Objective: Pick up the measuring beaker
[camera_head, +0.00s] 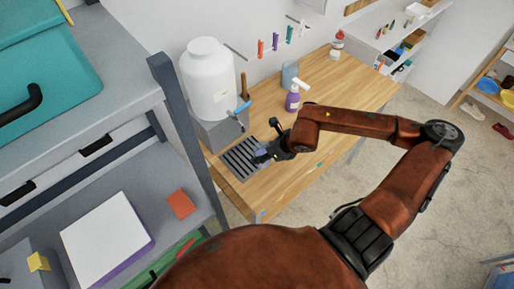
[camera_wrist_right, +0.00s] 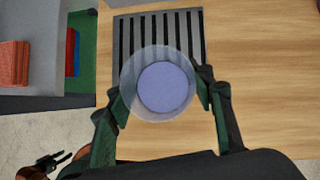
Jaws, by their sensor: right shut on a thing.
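The measuring beaker (camera_wrist_right: 165,86) is a translucent round cup with a bluish-purple base, seen end-on in the right wrist view. In the head view the beaker (camera_head: 262,155) is a small bluish shape over the slatted drain rack, partly hidden by my gripper. My right gripper (camera_head: 274,151) is shut on it, with one finger on each side of its wall in the wrist view (camera_wrist_right: 163,97). I cannot tell whether the beaker touches the rack. What looks like my left gripper (camera_wrist_right: 42,166) shows small at the lower left of the wrist view, away from the beaker.
The dark slatted rack (camera_head: 239,160) lies on the wooden counter (camera_head: 330,90). A white dispenser (camera_head: 208,80) on a grey stand is behind it. A purple spray bottle (camera_head: 293,99) and bluish jug (camera_head: 290,73) stand farther along. Grey shelving (camera_head: 172,105) borders the left.

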